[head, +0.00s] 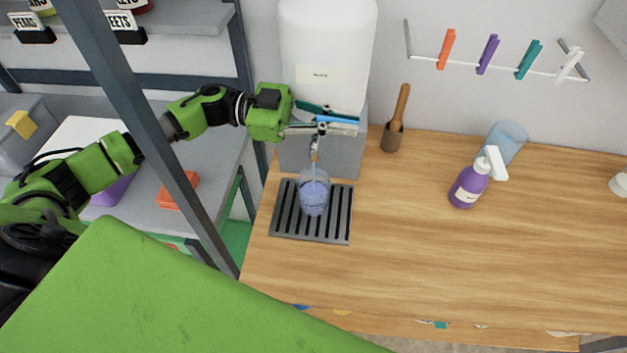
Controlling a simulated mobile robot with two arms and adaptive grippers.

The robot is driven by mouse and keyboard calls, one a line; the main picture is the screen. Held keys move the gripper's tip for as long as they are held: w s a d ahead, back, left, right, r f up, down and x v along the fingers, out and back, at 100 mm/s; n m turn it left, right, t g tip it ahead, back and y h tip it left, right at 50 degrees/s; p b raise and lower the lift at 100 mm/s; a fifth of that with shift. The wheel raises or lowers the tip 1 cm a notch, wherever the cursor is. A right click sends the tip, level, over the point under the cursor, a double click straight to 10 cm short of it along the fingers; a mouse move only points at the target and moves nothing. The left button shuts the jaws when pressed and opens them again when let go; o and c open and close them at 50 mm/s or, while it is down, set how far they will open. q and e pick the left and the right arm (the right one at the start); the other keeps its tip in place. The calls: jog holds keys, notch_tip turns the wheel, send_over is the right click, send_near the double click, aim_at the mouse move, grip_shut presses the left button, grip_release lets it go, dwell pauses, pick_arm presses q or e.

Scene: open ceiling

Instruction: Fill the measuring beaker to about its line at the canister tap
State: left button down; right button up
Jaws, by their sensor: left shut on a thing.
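The white canister (325,40) with a small label stands on a grey block (345,150) against the wall. Its tap (314,148) points down over the measuring beaker (314,192). The clear beaker stands upright on the slotted drip tray (347,225) and holds bluish liquid; a thin stream appears to run from the tap into it. The beaker's line is too small to make out. My left gripper (335,122) is shut on the blue tap lever (340,119) above the spout, partly hiding it. My right gripper is not in view.
A peg rail (500,66) is on the wall. A dark shelf post (150,125) crosses before my left arm.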

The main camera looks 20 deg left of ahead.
pick_arm(q)
jog(key=shift+s+r, duration=0.1)
jog(key=shift+s, duration=0.05)
jog(key=t+p, duration=0.1)
jog(key=w+n+t+p, duration=0.1)
jog(key=p, duration=0.1)
jog(key=shift+a+r+y+p, duration=0.1)
jog(key=shift+a+y+p, duration=0.05)
jog(key=shift+y+p, duration=0.15)
jog(key=shift+w+n+t, duration=0.1)
jog(key=shift+n+t, duration=0.2)
jog(key=shift+n, duration=0.1)
jog(key=c, duration=2.2)
grip_release()
jog(key=shift+o, duration=1.1)
jog(key=shift+w+f, duration=0.15)
jog(key=shift+f, duration=0.05)
jog(key=v, duration=1.2)
jog(key=shift+r, duration=0.1)
